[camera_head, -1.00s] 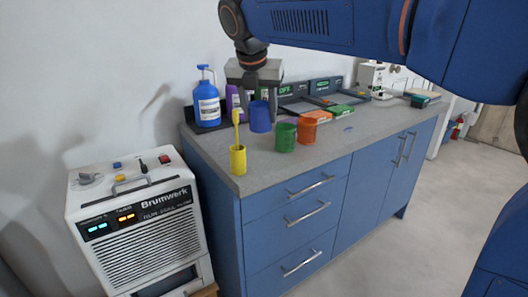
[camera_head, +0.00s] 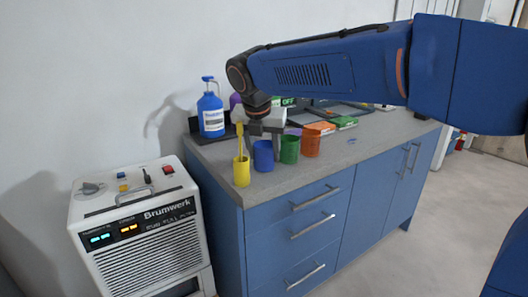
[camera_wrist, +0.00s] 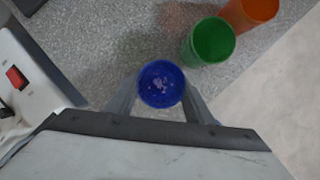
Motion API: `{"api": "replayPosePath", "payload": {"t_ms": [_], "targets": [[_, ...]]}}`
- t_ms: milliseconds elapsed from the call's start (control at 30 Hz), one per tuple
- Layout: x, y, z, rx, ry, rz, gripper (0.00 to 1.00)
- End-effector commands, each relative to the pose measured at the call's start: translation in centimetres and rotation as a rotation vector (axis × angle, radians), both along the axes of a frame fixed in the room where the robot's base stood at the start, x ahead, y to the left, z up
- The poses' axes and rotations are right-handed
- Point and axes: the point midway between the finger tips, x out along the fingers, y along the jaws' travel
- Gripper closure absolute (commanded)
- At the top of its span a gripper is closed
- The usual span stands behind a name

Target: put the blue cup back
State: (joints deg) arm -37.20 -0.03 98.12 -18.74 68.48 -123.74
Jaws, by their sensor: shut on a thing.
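The blue cup (camera_head: 263,156) is upright in line between the yellow cup (camera_head: 241,173) on its left and the green cup (camera_head: 289,150) on its right. Its base is at or very near the grey countertop; I cannot tell whether it touches. My gripper (camera_head: 264,142) points down from above and is shut on the blue cup. In the wrist view the blue cup (camera_wrist: 161,84) shows its open top between my two fingers, with some small pale marks inside. The green cup (camera_wrist: 209,41) is apart from it there. The yellow cup is hidden in the wrist view.
An orange cup (camera_head: 310,144) stands right of the green one. A yellow stick-like thing (camera_head: 239,138) rises from the yellow cup. A blue pump bottle (camera_head: 210,112) stands behind left. The Brumwerk machine (camera_head: 142,232) is left of the counter. The counter's front right is clear.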

Motion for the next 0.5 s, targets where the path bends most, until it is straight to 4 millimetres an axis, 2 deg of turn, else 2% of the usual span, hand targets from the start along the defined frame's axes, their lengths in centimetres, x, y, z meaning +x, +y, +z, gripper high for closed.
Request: {"api": "replayPosePath", "payload": {"t_ms": [167,200,233,500], "targets": [[0.01,0.00,-0.28,0.000,0.000,0.000,0.81],[0.00,0.00,-0.25,0.000,0.000,0.000,0.43],[0.00,0.00,-0.25,0.000,0.000,0.000,0.36],[0.01,0.00,-0.22,0.000,0.000,0.000,0.34]]}}
